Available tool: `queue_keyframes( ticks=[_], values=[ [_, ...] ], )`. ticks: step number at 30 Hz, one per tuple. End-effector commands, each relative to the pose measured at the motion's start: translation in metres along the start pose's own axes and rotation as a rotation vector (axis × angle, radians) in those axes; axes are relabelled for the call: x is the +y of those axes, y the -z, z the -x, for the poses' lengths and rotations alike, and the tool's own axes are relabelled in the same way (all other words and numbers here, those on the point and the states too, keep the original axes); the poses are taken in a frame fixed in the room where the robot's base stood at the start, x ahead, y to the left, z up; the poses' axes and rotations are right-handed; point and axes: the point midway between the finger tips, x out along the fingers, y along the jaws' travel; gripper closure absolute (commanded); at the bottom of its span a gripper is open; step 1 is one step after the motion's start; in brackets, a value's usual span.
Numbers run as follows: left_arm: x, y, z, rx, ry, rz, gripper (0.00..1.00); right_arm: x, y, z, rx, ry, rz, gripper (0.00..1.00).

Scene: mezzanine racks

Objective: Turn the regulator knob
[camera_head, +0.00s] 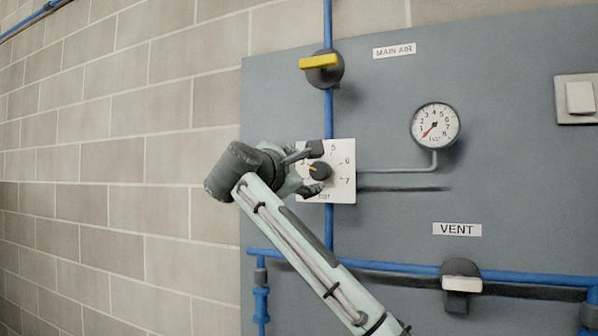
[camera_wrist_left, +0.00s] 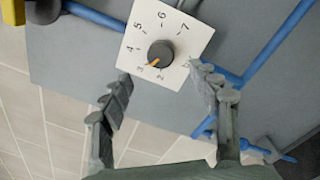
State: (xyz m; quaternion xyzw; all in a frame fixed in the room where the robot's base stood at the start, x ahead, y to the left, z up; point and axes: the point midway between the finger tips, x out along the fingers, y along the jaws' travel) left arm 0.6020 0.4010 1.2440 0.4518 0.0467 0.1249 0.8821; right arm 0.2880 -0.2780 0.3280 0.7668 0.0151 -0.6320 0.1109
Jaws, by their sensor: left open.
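The regulator knob (camera_head: 321,171) is a dark round knob on a white square dial plate (camera_head: 346,185) with printed numbers. It also shows in the left wrist view (camera_wrist_left: 161,53), where its orange pointer aims at the lower left, near the 3. My left gripper (camera_head: 313,169) is at the plate, its fingers open above and below the knob. In the left wrist view the fingertips (camera_wrist_left: 160,74) stand apart to either side, just short of the knob with visible gaps. Part of the plate's left side is hidden by the gripper. My right gripper is not in view.
A gauge (camera_head: 435,124) has its red needle near 1. A yellow-handled valve (camera_head: 320,62) is above the knob. A VENT label (camera_head: 457,229) and a white-handled valve (camera_head: 461,283) are lower right. A switch (camera_head: 579,98) is at far right. Blue pipes cross the grey panel.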

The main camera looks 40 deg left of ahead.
Motion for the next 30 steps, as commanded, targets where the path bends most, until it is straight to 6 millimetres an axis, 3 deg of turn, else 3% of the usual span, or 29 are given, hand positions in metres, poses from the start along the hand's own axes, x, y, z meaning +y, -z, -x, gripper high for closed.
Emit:
queue_keyframes(
  ticks=[7, 24, 27, 30],
  values=[
    [0.0, 0.0, 0.023, 0.001, 0.0, 0.001, 0.39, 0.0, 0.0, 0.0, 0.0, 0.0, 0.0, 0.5],
    [-0.001, 0.001, 0.023, 0.002, 0.002, -0.004, 0.39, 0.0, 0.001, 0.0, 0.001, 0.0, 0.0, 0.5],
    [-0.013, 0.006, 0.013, 0.02, 0.022, -0.063, 0.39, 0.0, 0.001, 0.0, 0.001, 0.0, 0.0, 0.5],
    [-0.047, 0.022, -0.012, 0.061, 0.076, -0.228, 0.39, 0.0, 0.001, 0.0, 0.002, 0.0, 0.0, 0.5]
  ],
)
